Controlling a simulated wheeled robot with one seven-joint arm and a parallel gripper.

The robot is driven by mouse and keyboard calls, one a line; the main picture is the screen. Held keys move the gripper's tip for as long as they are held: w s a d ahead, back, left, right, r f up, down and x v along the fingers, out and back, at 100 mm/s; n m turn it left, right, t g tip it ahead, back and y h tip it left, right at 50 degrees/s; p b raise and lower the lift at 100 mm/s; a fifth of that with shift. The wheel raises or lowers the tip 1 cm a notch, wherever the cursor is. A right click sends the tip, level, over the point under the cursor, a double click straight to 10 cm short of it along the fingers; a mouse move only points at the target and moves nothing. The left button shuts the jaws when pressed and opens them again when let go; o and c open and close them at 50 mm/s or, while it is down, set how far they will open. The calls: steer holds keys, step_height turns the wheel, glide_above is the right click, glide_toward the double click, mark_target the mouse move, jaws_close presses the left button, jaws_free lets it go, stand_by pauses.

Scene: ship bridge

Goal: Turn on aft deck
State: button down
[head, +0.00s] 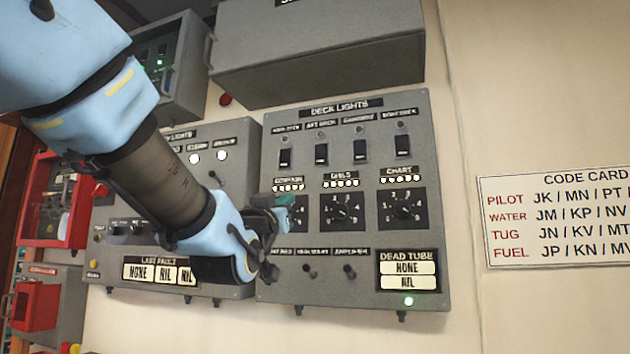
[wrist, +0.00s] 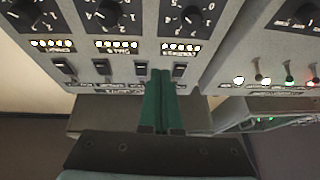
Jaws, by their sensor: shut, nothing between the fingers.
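The deck lights panel (head: 337,281) is a grey box on the wall in the head view. The aft deck switch (head: 321,153) is the second from left in its top row of black rocker switches. The small lamp (head: 320,134) above it looks unlit. In the wrist view the panel appears upside down. There the green fingers (wrist: 159,75) lie together between the aft deck switch (wrist: 142,69) and the leftmost switch (wrist: 179,70); contact cannot be judged.
A large grey box (head: 320,60) juts out above the panel. Another switch panel (head: 228,160) stands close on the left, partly behind my arm. Dials (head: 402,209) and small toggles (head: 349,271) sit below the switches. A code card (head: 560,220) hangs on the right wall.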

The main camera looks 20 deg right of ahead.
mark_target(320, 157)
steer(key=s+r+m+h, duration=0.1)
steer(key=s+r+h, duration=0.1)
steer(key=s+r, duration=0.2)
steer(key=shift+d+r+t+h, duration=0.35)
steer(key=shift+t+h, duration=0.05)
steer(key=p+x, duration=0.2)
steer(key=x, duration=0.2)
steer(key=f+p+x, duration=0.1)
steer(key=p+x, duration=0.1)
steer(key=x, duration=0.2)
steer(key=w+d+f+p+x, duration=0.1)
steer(key=p+x, duration=0.1)
steer(key=x, duration=0.3)
steer(key=shift+w+f, duration=0.1)
steer(key=shift+f, duration=0.05)
